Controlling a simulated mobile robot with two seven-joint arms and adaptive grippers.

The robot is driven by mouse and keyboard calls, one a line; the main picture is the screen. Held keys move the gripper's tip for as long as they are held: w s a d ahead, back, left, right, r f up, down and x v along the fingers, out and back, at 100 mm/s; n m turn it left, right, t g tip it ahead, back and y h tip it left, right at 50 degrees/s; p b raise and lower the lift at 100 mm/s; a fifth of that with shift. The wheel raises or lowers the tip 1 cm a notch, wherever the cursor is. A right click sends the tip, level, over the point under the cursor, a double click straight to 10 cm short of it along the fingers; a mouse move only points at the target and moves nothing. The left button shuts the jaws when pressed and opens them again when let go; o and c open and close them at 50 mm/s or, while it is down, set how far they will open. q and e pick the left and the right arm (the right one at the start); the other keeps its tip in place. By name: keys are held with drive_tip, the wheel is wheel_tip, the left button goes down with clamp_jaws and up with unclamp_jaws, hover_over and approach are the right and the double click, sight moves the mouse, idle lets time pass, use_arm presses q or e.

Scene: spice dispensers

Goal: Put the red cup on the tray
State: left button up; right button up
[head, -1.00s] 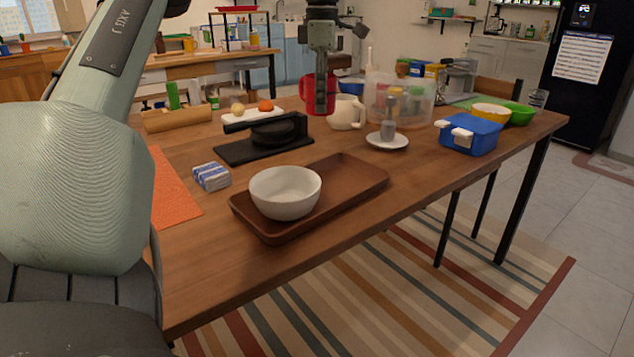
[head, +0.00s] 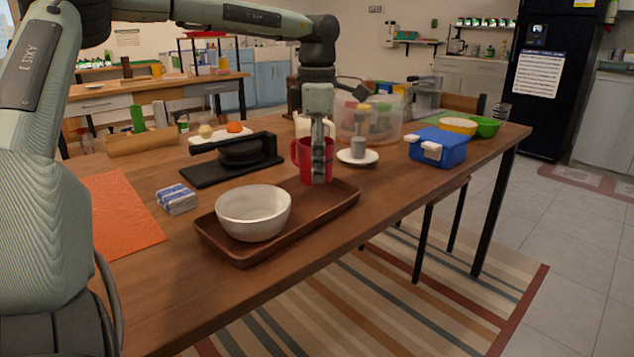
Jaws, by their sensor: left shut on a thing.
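The red cup (head: 303,164) is upright in the head view, at the far right end of the brown tray (head: 237,256). My left gripper (head: 318,172) comes down from above and is shut on the red cup, with a finger in front of it. The cup's handle points left. The cup's base appears over the tray's far right part; I cannot tell whether it touches the tray. A white bowl (head: 253,213) sits on the tray's left half. My right gripper is not in view.
A black press (head: 232,165) is behind the tray. A white saucer (head: 357,157) with a grey item and a blue box (head: 437,146) stand to the right. An orange mat (head: 118,215) and a blue-white packet (head: 177,198) are left. The tray's middle has little free room.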

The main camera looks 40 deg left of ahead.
use_arm(q)
wheel_tip(320, 180, down, 4)
drive_tip(key=shift+r, duration=0.1)
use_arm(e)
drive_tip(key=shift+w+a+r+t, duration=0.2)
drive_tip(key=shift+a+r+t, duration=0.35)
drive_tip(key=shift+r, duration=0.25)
use_arm(q)
drive_tip(key=o, duration=1.3)
drive_tip(key=shift+o, duration=0.2)
drive_tip(key=shift+r, duration=0.25)
wheel_tip(320, 180, up, 12)
drive_tip(key=p, duration=0.1)
drive_tip(key=shift+f, duration=0.25)
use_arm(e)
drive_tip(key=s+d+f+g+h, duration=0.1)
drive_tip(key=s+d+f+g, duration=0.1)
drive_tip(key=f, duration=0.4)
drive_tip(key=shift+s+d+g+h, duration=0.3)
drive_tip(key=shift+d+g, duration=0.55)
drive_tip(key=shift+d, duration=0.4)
